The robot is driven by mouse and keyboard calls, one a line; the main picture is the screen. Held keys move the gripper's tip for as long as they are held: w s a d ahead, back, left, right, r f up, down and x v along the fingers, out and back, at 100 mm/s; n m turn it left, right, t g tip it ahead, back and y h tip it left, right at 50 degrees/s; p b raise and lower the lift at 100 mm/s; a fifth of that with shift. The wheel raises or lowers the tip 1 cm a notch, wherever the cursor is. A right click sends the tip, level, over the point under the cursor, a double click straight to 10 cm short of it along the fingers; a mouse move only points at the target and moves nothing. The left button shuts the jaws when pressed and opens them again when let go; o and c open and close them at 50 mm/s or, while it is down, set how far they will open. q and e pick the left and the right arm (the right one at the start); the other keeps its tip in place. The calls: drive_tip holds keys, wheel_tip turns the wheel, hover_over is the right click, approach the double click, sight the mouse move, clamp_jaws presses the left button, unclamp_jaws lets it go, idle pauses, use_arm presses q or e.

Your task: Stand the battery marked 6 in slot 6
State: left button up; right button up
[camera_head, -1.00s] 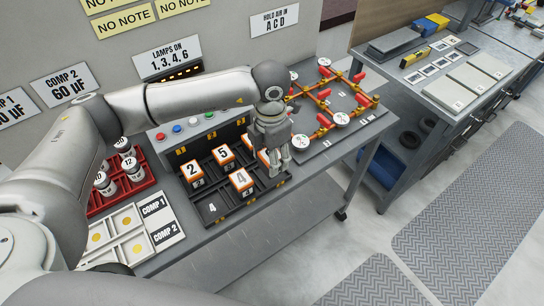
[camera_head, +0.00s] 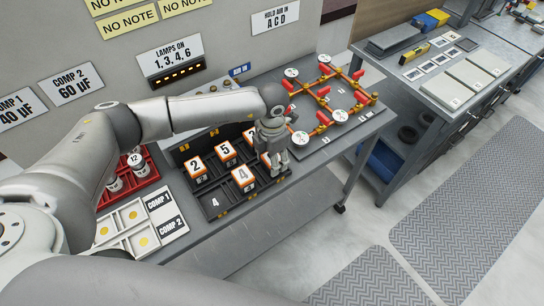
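The black battery tray (camera_head: 233,208) stands on the grey bench with several white-and-orange batteries in it. I can read the battery marked 2 (camera_head: 196,167), the battery marked 5 (camera_head: 225,149) and the battery marked 4 (camera_head: 242,177). The front-left slot, marked 4 (camera_head: 214,202), is empty. My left gripper (camera_head: 276,170) points down at the tray's right end. An orange-edged battery (camera_head: 264,158) shows just left of its fingers; its number is hidden, so I cannot tell whether it is 6. The finger gap is too small to judge. My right gripper is not in view.
A red rack (camera_head: 128,195) with capacitors and a white tray (camera_head: 125,218) marked COMP 1 and COMP 2 lie left. A board of orange pipes and red valves (camera_head: 325,95) lies right of the tray.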

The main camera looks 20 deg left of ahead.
use_arm(q)
drive_tip(key=shift+f, duration=0.15)
drive_tip(key=o, duration=1.2)
drive_tip(key=shift+o, duration=0.2)
drive_tip(key=shift+r, duration=0.25)
drive_tip(key=shift+w+r, duration=0.1)
drive_tip(key=shift+r, duration=0.25)
wheel_tip(320, 180, up, 11)
drive_tip(key=b, duration=0.4)
drive_tip(key=shift+r, duration=0.15)
